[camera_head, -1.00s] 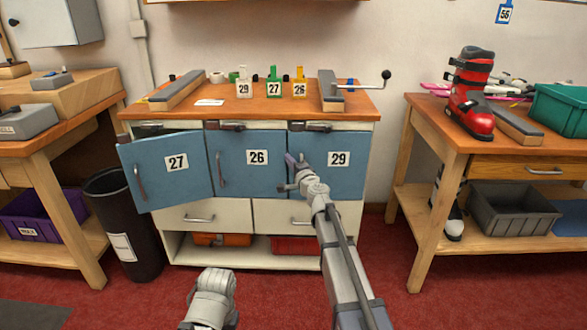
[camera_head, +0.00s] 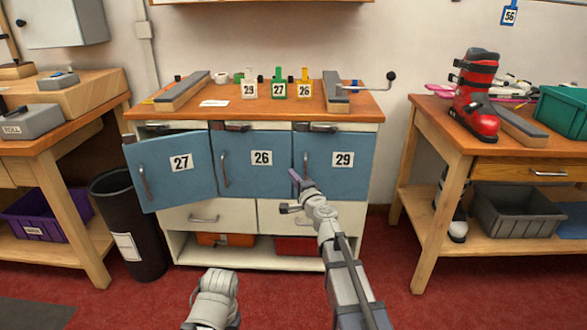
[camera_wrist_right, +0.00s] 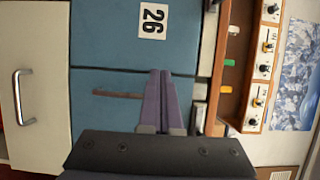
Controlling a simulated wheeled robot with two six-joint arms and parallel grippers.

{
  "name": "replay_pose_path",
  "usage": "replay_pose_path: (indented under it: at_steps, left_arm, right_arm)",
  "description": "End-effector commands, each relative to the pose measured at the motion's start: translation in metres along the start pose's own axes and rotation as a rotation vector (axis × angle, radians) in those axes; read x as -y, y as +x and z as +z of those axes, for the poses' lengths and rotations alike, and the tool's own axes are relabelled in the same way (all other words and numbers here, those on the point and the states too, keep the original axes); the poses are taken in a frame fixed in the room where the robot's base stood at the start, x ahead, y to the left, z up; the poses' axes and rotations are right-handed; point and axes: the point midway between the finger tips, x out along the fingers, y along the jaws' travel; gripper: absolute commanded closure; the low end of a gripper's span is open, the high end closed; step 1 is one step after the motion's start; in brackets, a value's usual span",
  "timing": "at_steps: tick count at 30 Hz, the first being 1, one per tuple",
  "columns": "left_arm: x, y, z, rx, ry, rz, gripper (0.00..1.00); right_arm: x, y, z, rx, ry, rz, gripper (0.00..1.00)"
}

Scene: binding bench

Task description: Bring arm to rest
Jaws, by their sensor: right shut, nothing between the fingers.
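My right gripper (camera_head: 294,176) is shut and empty, in front of the cabinet near the left side of blue door 29 (camera_head: 365,170). In the right wrist view, my right gripper's purple fingers (camera_wrist_right: 165,75) lie together with nothing between them. The handle of door 29 (camera_wrist_right: 117,94) shows just left of them there. Whether the fingers touch the door cannot be told. My left arm shows only as a grey link at the bottom, and its gripper is out of view.
Blue door 27 (camera_head: 165,185) stands ajar, swung outward; door 26 (camera_head: 240,175) looks closed. A black bin (camera_head: 125,235) stands left of the cabinet. A side table (camera_head: 455,135) with a red ski boot (camera_head: 476,100) is at right. Red floor is clear in front.

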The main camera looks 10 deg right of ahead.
Motion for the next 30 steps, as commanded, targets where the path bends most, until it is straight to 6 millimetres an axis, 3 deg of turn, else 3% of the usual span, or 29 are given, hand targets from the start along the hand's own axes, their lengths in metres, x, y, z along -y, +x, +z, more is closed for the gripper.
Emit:
replay_pose_path:
  at_steps: [1, 6, 14, 17, 22, 24, 27, 30]
  left_arm:
    - [0.000, 0.000, 0.000, 0.000, 0.000, 0.000, 0.50]
    - [0.000, 0.000, 0.000, 0.000, 0.000, 0.000, 0.50]
    - [0.000, 0.000, 0.000, 0.000, 0.000, 0.000, 0.50]
    - [0.000, -0.001, 0.000, 0.000, 0.000, 0.000, 0.50]
    - [0.000, -0.003, 0.000, 0.000, -0.001, 0.000, 0.50]
    - [0.001, -0.004, 0.000, 0.000, -0.001, 0.000, 0.50]
    - [0.001, -0.006, 0.000, 0.000, -0.001, -0.001, 0.50]
    - [0.001, -0.007, 0.001, 0.000, -0.001, -0.001, 0.50]
  right_arm:
    - [0.000, -0.016, 0.007, 0.001, 0.000, 0.000, 1.00]
    - [0.000, -0.039, 0.016, -0.001, 0.000, 0.000, 1.00]
    - [-0.001, -0.043, 0.027, 0.023, -0.020, 0.005, 1.00]
    - [-0.007, -0.047, 0.062, 0.122, -0.106, 0.029, 1.00]
    - [-0.045, -0.079, 0.163, 0.451, -0.396, 0.144, 1.00]
    - [-0.072, -0.103, 0.201, 0.604, -0.531, 0.219, 1.00]
    - [-0.115, -0.148, 0.239, 0.818, -0.731, 0.355, 1.00]
    - [-0.156, -0.198, 0.254, 1.006, -0.920, 0.521, 1.00]
